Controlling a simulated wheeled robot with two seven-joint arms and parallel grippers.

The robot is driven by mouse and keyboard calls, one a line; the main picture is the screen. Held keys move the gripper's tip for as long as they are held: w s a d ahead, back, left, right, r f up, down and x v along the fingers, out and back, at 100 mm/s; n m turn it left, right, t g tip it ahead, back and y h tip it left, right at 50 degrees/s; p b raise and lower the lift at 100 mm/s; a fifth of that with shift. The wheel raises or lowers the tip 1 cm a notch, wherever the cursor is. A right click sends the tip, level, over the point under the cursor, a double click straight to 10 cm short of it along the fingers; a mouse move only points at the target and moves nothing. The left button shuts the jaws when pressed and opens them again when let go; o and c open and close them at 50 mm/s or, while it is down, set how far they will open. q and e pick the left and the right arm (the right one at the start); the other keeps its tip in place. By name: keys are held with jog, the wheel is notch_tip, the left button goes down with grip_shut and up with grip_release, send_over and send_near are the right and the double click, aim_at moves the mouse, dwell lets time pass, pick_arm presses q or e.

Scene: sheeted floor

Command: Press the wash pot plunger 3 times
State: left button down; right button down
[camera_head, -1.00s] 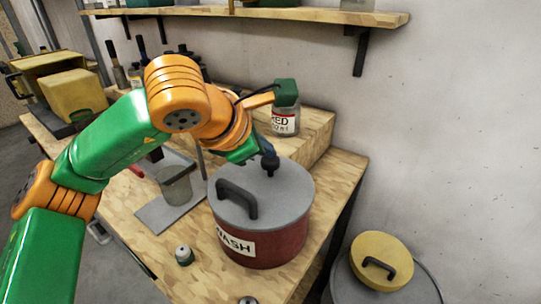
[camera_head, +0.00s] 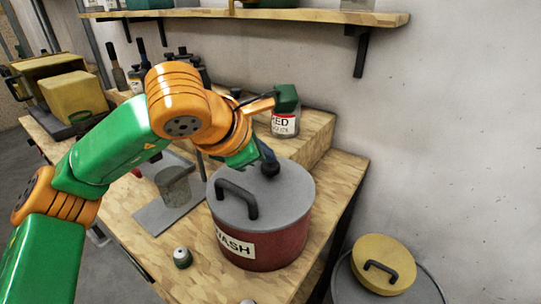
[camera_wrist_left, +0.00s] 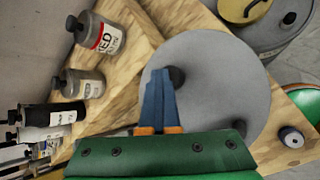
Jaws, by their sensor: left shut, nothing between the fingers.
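The wash pot (camera_head: 265,225) is dark red with a grey lid and a white label reading "WASH". It stands upright on the wooden bench. Its black plunger (camera_head: 269,168) rises from the lid behind a black arched handle (camera_head: 237,200). In the left wrist view the plunger knob (camera_wrist_left: 177,75) shows at the fingertips. My left gripper (camera_head: 266,153) is shut and empty, with its blue fingers (camera_wrist_left: 160,97) at the top of the plunger. The fingertips appear to touch the knob, partly hiding it. My right gripper is not in view.
A jar with a red label (camera_head: 285,122) stands on a wooden step behind the pot. A small capped bottle (camera_head: 182,257) is in front. A yellow-lidded drum (camera_head: 382,262) stands at right.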

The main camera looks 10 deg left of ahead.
aim_at(265, 167)
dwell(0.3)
pick_arm(q)
jog(key=shift+w+r+p, duration=0.1)
jog(key=shift+r+p, duration=1.1)
jog(key=shift+r, duration=0.35)
notch_tip(265, 167, up, 5)
jog(key=p, duration=0.4)
dwell(1.8)
